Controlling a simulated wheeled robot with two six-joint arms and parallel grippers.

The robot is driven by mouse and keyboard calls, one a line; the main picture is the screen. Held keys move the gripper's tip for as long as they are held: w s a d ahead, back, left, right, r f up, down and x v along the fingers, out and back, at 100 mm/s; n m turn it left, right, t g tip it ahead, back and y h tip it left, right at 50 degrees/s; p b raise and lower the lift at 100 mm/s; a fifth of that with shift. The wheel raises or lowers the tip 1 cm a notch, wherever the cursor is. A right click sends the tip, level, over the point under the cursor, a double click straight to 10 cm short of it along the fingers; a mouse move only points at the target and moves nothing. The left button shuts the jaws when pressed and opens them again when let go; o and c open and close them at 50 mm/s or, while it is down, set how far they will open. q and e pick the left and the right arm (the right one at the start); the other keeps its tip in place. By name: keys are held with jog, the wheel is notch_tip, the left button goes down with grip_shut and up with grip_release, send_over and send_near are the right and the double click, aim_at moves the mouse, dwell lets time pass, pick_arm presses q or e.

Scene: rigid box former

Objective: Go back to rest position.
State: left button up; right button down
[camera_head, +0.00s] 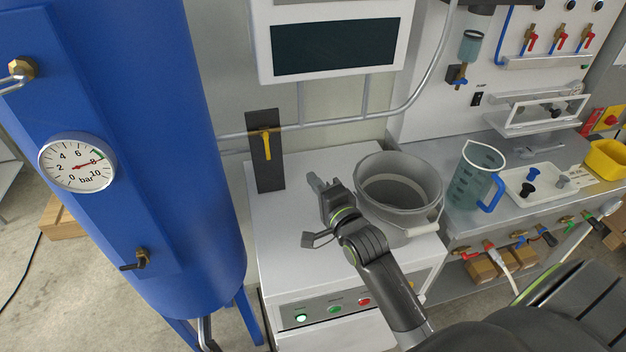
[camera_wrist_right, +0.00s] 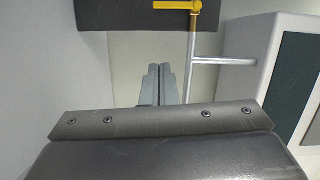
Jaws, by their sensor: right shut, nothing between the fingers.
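My right gripper (camera_head: 318,182) is above the white cabinet top, left of a grey bucket. Its fingers are together with nothing between them, and they also show in the right wrist view (camera_wrist_right: 160,84). My right arm comes in from the lower right of the head view and reaches over the cabinet. The fingers point towards a dark plate (camera_head: 260,185) with a yellow valve handle (camera_head: 265,143), apart from it in the head view. The yellow handle also shows at the top of the right wrist view (camera_wrist_right: 178,5). My left gripper is not in view.
A blue tank (camera_head: 185,130) with a gauge (camera_head: 77,162) stands left. The grey bucket (camera_head: 399,182) is close beside my right arm. A jug (camera_head: 473,175) and a white tray (camera_head: 537,184) stand on the bench at right. A screen (camera_head: 334,45) hangs above.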

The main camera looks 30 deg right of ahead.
dwell(0.3)
jog(key=s+d+f+n+g, duration=0.1)
jog(key=s+f+n+g, duration=0.1)
jog(key=s, duration=0.3)
jog(key=s+d+f+n+g, duration=0.1)
jog(key=s+f+n+g, duration=0.2)
jog(key=s+f, duration=0.1)
jog(key=s+f+n+g+h, duration=0.1)
jog(key=s+f+n+g, duration=0.1)
jog(key=s+f+n, duration=0.1)
jog(key=shift+s+d+f+n+g, duration=0.2)
jog(key=shift+s+f, duration=0.15)
jog(key=shift+s, duration=0.3)
jog(key=shift+s+d+f+n+g, duration=0.1)
jog(key=shift+s+d+f, duration=0.2)
jog(key=shift+s, duration=0.35)
jog(key=s+f+n+g, duration=0.3)
jog(key=s+n+g, duration=0.4)
jog(key=s, duration=0.9)
notch_tip(320, 180, down, 26)
jog(key=d, duration=0.2)
jog(key=s+a+f+g, duration=0.1)
jog(key=s+f+g, duration=0.1)
jog(key=s+f, duration=1.2)
jog(key=shift+s+f+n, duration=0.3)
jog(key=shift+s+f, duration=0.1)
jog(key=shift+s, duration=0.35)
